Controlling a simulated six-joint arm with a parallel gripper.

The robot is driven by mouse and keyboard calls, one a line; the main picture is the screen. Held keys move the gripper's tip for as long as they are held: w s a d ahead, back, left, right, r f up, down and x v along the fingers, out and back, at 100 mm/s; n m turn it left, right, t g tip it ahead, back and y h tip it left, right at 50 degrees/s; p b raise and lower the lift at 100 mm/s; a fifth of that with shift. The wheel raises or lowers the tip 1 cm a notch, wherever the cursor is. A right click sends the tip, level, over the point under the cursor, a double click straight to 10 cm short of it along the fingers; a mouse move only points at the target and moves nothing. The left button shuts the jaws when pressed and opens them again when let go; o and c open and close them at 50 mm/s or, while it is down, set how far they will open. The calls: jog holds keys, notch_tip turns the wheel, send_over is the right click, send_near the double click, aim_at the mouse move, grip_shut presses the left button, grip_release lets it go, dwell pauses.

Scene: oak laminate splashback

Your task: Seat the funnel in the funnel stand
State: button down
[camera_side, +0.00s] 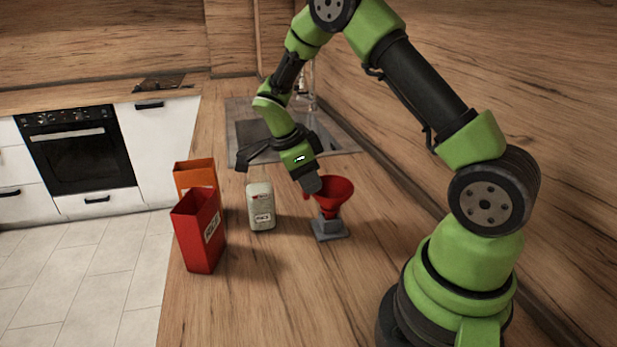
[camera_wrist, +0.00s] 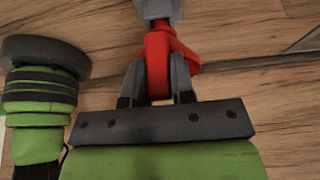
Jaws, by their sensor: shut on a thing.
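The red funnel (camera_side: 336,194) is upright, wide mouth up, directly over the grey funnel stand (camera_side: 330,230) on the counter. Its lower end meets the top of the stand in the side view; I cannot tell whether it rests fully in it. My gripper (camera_side: 311,186) is at the funnel's left side, shut on it. In the wrist view my gripper (camera_wrist: 158,84) has its two fingers on either side of a red part of the funnel (camera_wrist: 157,48). Part of the grey stand (camera_wrist: 158,8) shows at the top edge there. The spout is hidden.
A pale labelled canister (camera_side: 261,207) stands left of the stand. A red open box (camera_side: 198,232) and an orange box (camera_side: 194,174) stand at the counter's left edge. A sink (camera_side: 250,132) lies behind. The front counter is clear.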

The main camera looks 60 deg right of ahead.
jog(key=shift+f, duration=0.7)
jog(key=c, duration=0.9)
grip_release()
jog(key=v, duration=1)
